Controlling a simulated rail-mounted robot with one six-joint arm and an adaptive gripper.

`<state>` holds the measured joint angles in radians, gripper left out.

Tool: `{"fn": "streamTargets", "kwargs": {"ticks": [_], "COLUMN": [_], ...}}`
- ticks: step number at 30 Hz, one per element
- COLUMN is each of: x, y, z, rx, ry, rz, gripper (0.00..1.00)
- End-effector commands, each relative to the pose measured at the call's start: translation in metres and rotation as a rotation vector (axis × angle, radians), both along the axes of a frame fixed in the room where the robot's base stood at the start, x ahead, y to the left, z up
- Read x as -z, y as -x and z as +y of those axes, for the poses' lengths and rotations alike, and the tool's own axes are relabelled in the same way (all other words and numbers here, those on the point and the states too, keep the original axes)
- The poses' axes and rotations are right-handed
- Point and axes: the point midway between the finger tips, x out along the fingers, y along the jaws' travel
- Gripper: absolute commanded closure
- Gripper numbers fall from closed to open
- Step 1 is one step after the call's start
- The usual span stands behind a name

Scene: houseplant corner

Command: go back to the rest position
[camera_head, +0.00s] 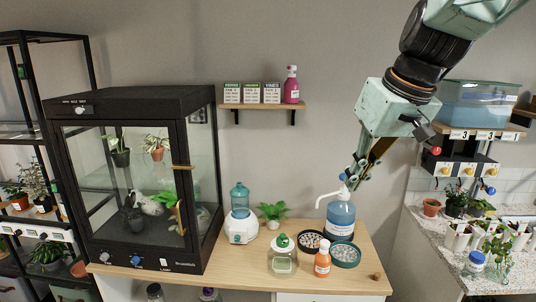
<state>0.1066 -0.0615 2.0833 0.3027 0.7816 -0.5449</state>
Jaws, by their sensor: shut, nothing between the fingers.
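My arm reaches in from the top right of the head camera view. My gripper (355,178) points down and to the left, just above the blue pump bottle (341,217) on the wooden table (235,270). Its fingers are shut with nothing visible between them. The fingertips are close to the white pump head (329,198); whether they touch it I cannot tell. The bottle stands upright.
On the table stand a humidifier (240,223), a small plant (272,211), a clear green-capped jar (282,260), an orange bottle (322,262) and two round dishes (345,255). A black glass cabinet (196,235) stands left. A wall shelf (262,106) is behind. A speckled counter (433,243) is right.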

Motion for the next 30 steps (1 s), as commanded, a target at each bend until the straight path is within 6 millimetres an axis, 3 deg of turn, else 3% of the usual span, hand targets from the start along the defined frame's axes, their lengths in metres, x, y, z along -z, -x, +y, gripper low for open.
{"fn": "streamTargets", "kwargs": {"ticks": [14, 30], "x": [-0.002, 0.014], "y": [0.101, 0.211], "z": [0.007, 0.005], "rx": [0.068, 0.157], "ry": [0.021, 0.047], "rz": [0.026, 0.049], "gripper": [1.0, 1.0]}}
